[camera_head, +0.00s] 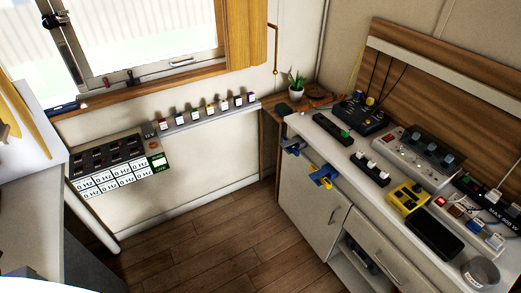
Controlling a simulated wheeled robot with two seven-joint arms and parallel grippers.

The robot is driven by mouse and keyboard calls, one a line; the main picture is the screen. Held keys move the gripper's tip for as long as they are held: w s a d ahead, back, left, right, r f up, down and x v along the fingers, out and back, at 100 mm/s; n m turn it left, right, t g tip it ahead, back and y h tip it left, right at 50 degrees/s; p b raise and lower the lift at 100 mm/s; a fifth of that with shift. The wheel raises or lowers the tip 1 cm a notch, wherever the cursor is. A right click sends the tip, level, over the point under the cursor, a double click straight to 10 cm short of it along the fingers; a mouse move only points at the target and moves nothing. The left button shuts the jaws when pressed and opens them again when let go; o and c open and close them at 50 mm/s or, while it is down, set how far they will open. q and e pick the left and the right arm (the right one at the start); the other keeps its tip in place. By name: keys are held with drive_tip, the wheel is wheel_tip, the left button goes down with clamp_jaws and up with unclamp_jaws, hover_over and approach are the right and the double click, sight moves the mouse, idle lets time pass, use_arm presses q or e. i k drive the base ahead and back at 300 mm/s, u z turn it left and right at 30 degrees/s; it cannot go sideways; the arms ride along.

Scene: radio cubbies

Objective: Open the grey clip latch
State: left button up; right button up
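I cannot pick out the grey clip latch for certain. A small grey-blue fitting (292,146) sits on the front edge of the right counter near its far corner. Beside it, nearer me, a blue and yellow fitting (323,176) sticks out from the same edge. A dark fitting (55,19) is on the window frame at the upper left, and small hardware (132,77) shows along its lower rail. These are too small to tell whether any is a latch, open or shut. Neither of my grippers is in view.
The right counter (300,122) holds switch boxes, a yellow box (408,197), a black device (435,237) and a grey cylinder (480,272). A shelf (208,120) with several small switches runs below the window. The wooden floor (210,245) between is clear.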

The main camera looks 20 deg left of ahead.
sight(288, 142)
drive_tip(key=u, duration=1.7)
drive_tip(key=i, duration=1.85)
drive_tip(key=z, duration=1.8)
